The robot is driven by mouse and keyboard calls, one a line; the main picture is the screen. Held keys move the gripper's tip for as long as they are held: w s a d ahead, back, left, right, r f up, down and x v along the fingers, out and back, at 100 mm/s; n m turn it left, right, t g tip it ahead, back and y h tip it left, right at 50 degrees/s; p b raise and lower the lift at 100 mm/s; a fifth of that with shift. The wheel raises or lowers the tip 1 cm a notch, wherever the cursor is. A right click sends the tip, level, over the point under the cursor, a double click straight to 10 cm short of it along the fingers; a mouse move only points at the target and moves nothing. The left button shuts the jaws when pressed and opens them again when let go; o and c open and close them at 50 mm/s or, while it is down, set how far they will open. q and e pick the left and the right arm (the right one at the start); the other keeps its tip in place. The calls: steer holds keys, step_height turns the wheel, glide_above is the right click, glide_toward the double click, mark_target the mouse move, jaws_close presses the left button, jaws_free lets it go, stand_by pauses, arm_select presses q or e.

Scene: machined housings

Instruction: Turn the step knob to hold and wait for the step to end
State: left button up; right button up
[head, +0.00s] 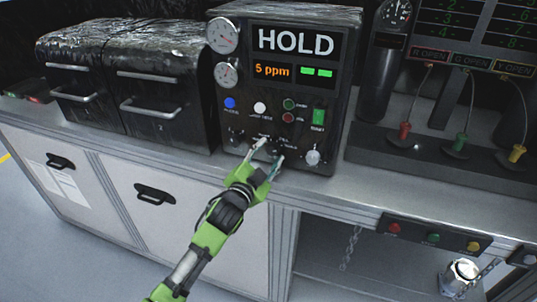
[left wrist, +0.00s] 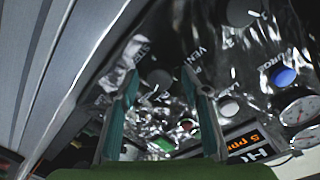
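The black control box (head: 343,100) stands on the bench in the head view, with a lit display reading HOLD (head: 296,42). Below it an orange readout shows 5 ppm (head: 272,70) beside two green bars. My left gripper (head: 271,151) is open at the lower edge of the panel, its two fingers apart. In the left wrist view a dark round knob (left wrist: 160,78) shows on the panel between the fingers (left wrist: 165,95); I cannot tell whether they touch it. Its label is too blurred to confirm it as the step knob. My right gripper is not in view.
Other panel controls include a blue button (head: 230,103), a white button (head: 260,108), a green switch (head: 318,116) and a silver knob (head: 312,157). Two gauges (head: 223,36) sit on the left side. Black drawer units (head: 160,95) stand left, and a rack with cables (head: 440,150) right.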

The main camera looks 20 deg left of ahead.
arm_select(q)
steer(key=s+a, duration=0.1)
steer(key=s, duration=1.1)
steer(key=shift+r, duration=0.3)
step_height(320, 180, down, 25)
steer(key=s+a+n+g+y+b, duration=0.1)
steer(key=s+a+n+g, duration=0.15)
steer(key=g, duration=0.25)
steer(key=s+f+n+g, duration=0.15)
steer(key=s+f, duration=0.25)
steer(key=f, duration=0.5)
steer(key=s+f+g, duration=0.2)
steer(key=s+f, duration=0.3)
steer(key=f, duration=0.3)
steer(key=s+f+n+g+b, duration=0.15)
steer(key=s+f+g, duration=0.25)
steer(key=s+f, duration=1.4)
steer(key=s+f+g, duration=0.2)
steer(key=s+f, duration=0.1)
steer(key=s, duration=0.6)
steer(key=s+f+n+g+b, duration=0.1)
steer(key=s+f+g, duration=0.1)
steer(key=s, duration=0.8)
steer(key=shift+d+f+y, duration=0.15)
steer(key=shift+f+y, duration=0.15)
steer(key=shift+f, duration=0.1)
